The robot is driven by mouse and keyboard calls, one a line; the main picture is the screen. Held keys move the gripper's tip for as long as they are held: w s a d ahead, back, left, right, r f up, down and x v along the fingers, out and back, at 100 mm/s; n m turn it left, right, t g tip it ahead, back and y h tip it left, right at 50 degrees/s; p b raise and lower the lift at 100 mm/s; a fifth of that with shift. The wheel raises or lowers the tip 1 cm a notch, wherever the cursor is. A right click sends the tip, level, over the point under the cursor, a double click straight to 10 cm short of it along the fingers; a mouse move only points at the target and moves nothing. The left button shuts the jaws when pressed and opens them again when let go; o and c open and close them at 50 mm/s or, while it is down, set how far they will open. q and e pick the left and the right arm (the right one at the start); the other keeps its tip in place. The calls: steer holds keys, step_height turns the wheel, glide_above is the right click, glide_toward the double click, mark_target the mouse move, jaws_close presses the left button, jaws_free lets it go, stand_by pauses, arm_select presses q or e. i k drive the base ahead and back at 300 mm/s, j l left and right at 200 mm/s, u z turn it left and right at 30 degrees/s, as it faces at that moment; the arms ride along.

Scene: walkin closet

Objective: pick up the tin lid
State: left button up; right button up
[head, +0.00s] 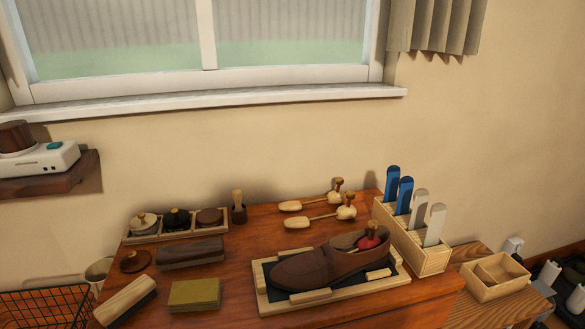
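A small round brown lid with a knob (135,261), which looks like the tin lid, lies on the wooden tabletop (240,262) near its left edge. Behind it a light wooden tray holds three round tins. The left tin (144,222) has a pale knobbed lid and the middle tin (177,218) a black one. The right tin (210,217) shows a flat brown top with no clear knob. Neither of my grippers shows in the head view.
Beside the lid lie a dark brush (190,252), a wooden-backed brush (125,302) and a yellowish block (194,295). A brown shoe (312,267) lies on a tray to the right. A wire basket (45,308) stands at lower left.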

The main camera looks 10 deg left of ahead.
mark_target(135, 261)
steer(key=k+u, duration=0.1)
steer(key=u, duration=1.25)
steer(key=j, duration=1)
steer(key=i, duration=0.05)
